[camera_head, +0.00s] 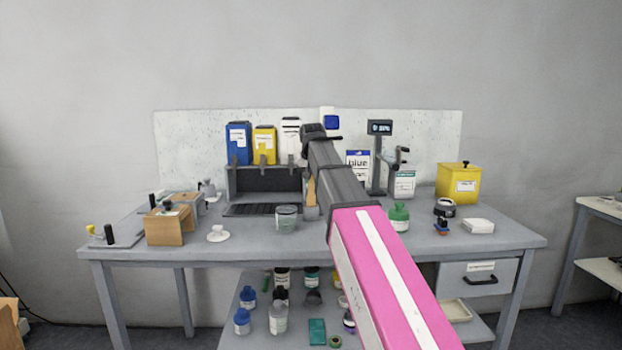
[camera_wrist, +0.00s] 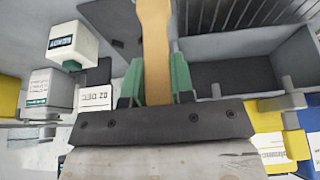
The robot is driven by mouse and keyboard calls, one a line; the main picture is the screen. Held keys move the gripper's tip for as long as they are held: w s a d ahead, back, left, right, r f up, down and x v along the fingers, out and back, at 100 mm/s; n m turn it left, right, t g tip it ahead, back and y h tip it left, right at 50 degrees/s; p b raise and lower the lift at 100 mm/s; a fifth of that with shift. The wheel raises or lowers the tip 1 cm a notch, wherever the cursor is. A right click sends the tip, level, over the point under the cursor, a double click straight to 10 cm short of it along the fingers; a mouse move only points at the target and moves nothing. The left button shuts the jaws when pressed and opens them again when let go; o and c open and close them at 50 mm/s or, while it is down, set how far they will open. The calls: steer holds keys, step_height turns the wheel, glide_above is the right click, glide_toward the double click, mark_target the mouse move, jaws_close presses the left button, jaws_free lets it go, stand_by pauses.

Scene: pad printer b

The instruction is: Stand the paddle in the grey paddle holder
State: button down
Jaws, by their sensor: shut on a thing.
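The paddle (camera_wrist: 155,45) is a flat, light wooden strip. In the wrist view it stands between the two green fingers of my gripper (camera_wrist: 157,85), which is shut on it. It runs from the fingers to the top edge of that view, where its far end is cut off. In the head view a tan sliver of the paddle (camera_head: 311,190) shows left of my arm, in front of the dispenser's right side; my gripper is hidden behind my arm there. I cannot pick out the grey paddle holder with certainty; my arm covers part of the table.
A grey dispenser stand (camera_head: 262,182) carries blue (camera_head: 237,140), yellow (camera_head: 264,143) and white containers at the back. A clear beaker (camera_head: 286,219) stands in front. A green bottle (camera_head: 399,216) and a yellow bin (camera_head: 457,184) stand right of my arm. The table's front middle is fairly clear.

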mark_target(311, 186)
steer(key=shift+f, duration=1.6)
stand_by(2.6)
steer(key=c, duration=1.2)
jaws_free()
steer(key=shift+r, duration=0.1)
steer(key=shift+r, duration=0.95)
steer(key=o, duration=1.1)
steer(key=shift+o, duration=0.2)
